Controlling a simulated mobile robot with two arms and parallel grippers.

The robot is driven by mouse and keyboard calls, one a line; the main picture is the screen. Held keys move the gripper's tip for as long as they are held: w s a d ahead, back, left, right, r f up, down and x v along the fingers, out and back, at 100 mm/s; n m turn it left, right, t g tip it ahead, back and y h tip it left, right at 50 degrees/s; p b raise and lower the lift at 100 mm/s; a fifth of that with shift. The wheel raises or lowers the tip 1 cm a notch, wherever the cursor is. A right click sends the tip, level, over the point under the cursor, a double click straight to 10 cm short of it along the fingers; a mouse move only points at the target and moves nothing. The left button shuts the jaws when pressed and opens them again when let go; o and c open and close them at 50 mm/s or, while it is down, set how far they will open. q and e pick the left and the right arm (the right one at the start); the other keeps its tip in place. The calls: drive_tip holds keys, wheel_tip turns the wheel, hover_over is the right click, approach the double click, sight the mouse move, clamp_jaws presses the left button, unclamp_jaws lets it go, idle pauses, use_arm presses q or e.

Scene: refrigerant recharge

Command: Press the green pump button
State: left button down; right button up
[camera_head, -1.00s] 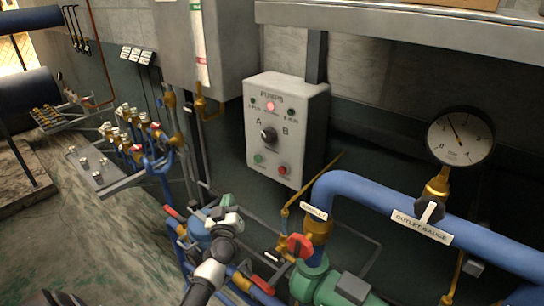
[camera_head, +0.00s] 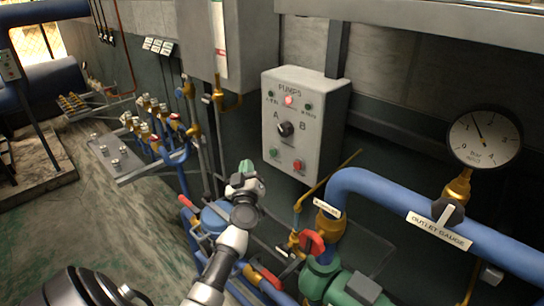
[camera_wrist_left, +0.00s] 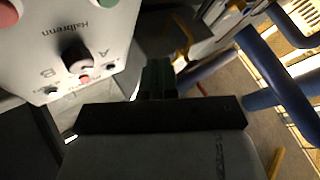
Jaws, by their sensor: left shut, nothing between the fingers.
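The grey-white PUMPS control box (camera_head: 322,125) hangs on the wall right of centre in the head view. Its green button (camera_head: 273,153) is at the lower left of the front face, beside a red button (camera_head: 298,165). A black A/B selector knob (camera_head: 285,129) and a lit red lamp (camera_head: 289,100) are above. My left gripper (camera_head: 246,167) is shut and empty, below and left of the box, apart from the green button. In the left wrist view the fingers (camera_wrist_left: 158,78) show dark beside the inverted panel; the green button (camera_wrist_left: 86,3) is cut by the top edge.
A blue pipe with the OUTLET GAUGE label (camera_head: 438,230) and a round gauge (camera_head: 484,138) runs at the right. A red-handled valve (camera_head: 312,243) and green pump (camera_head: 330,283) are below the box. A valve manifold (camera_head: 150,130) stands left.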

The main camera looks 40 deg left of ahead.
sight(274, 152)
use_arm(q)
drive_tip(key=w+b, duration=0.2)
drive_tip(key=w, duration=0.4)
drive_tip(key=shift+w+d, duration=0.2)
drive_tip(key=shift+d, duration=0.05)
drive_tip(key=shift+w, duration=0.1)
idle(1.7)
drive_tip(key=shift+w, duration=0.35)
drive_tip(key=shift+w+d, duration=0.1)
drive_tip(key=shift+w, duration=0.35)
idle(0.7)
drive_tip(key=shift+s, duration=0.1)
drive_tip(key=shift+s+p, duration=0.55)
drive_tip(key=shift+s, duration=0.25)
